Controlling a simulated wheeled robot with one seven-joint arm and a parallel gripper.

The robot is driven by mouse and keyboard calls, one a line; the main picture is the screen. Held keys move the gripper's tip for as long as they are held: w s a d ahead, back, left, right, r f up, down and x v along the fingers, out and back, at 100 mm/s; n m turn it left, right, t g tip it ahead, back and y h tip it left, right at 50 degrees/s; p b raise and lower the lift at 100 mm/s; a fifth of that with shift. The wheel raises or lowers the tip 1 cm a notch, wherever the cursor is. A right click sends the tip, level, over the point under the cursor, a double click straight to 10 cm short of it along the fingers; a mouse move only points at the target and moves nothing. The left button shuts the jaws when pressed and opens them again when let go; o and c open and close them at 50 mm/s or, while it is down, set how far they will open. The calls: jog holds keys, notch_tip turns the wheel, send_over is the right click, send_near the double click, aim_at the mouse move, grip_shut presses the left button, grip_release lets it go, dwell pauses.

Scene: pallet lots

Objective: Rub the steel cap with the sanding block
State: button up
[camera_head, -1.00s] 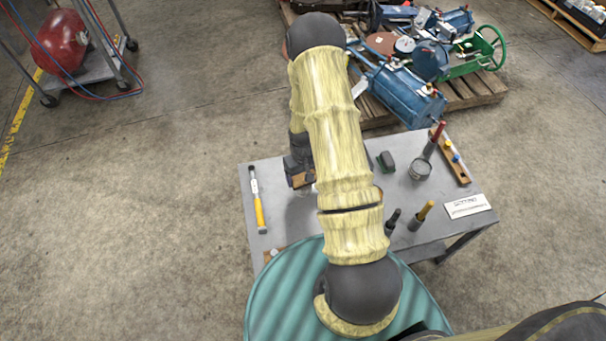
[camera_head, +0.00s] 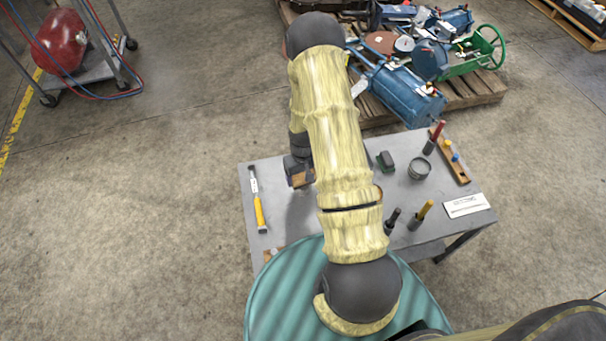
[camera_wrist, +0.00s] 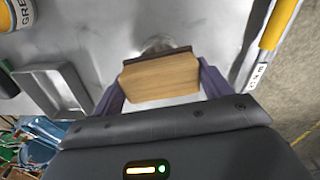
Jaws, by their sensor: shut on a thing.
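My gripper (camera_wrist: 160,88) is shut on the sanding block (camera_wrist: 160,80), a light wooden block with a dark face on its far side. The purple fingers hold it at both ends. A round shiny thing, likely the steel cap (camera_wrist: 157,43), shows just beyond the block in the wrist view, partly hidden by it. I cannot tell whether they touch. In the head view, the block (camera_head: 303,179) shows beside my arm over the left part of the grey table (camera_head: 285,220). The cap is not clearly visible there, as my arm covers that area.
A yellow-handled tool (camera_head: 258,205) lies at the table's left. A grey tray (camera_wrist: 55,90) and grease tin (camera_wrist: 18,14) sit to one side.

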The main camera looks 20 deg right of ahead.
jog(key=shift+f, duration=0.4)
dwell(0.4)
jog(key=shift+a, duration=0.1)
jog(key=shift+a, duration=0.35)
jog(key=shift+d, duration=0.1)
dwell(0.3)
jog(key=shift+d, duration=0.8)
jog(key=shift+a, duration=0.15)
jog(key=shift+a, duration=0.75)
jog(key=shift+d, duration=0.15)
